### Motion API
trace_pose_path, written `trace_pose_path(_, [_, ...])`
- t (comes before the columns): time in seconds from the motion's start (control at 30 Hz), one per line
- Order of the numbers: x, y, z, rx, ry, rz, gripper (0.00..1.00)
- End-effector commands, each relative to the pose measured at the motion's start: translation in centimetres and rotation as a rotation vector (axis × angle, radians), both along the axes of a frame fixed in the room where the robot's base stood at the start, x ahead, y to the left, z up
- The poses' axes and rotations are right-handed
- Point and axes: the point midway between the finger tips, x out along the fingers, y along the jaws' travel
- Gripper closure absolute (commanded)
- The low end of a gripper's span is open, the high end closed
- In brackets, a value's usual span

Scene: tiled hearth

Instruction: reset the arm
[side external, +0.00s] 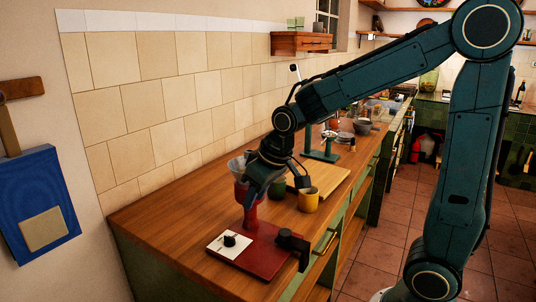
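My arm reaches in from the right over the wooden counter. My gripper (252,198) points down at the upper part of a red appliance (250,215) and overlaps it in the picture. I cannot tell whether it touches the appliance, or whether the fingers are open or shut. The appliance has a clear bowl (236,166) on top, partly hidden by my gripper, and a flat red base with a white panel and black knob (230,240). A yellow mug (309,201) stands just right of my gripper, with a dark green cup (278,188) partly hidden behind.
A wooden board (330,178) lies behind the mugs. A teal stand (322,154) and several pots and bowls stand farther back. The tiled wall bounds the counter at left, and a small wooden shelf (300,43) hangs above. The counter's front left (160,222) is clear.

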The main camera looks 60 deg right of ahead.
Motion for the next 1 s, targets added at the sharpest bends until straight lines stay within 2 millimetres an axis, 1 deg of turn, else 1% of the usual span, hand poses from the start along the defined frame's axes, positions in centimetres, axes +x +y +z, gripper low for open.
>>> trace_pose_path(0.03, [-0.7, 0.1, 0.7, 0.000, -0.008, 0.001, 0.68])
trace_pose_path(0.2, [-3.8, 0.6, 2.7, -0.003, -0.023, 0.001, 0.68])
trace_pose_path(0.5, [-9.9, 1.1, 5.3, -0.003, -0.052, 0.000, 0.68])
trace_pose_path(0.8, [-15.8, 1.6, 6.3, -0.001, -0.077, 0.000, 0.68])
trace_pose_path(0.9, [-17.2, 1.6, 6.3, 0.000, -0.083, -0.002, 0.68])
trace_pose_path(1.0, [-18.2, 1.7, 6.2, 0.001, -0.087, -0.003, 0.68])
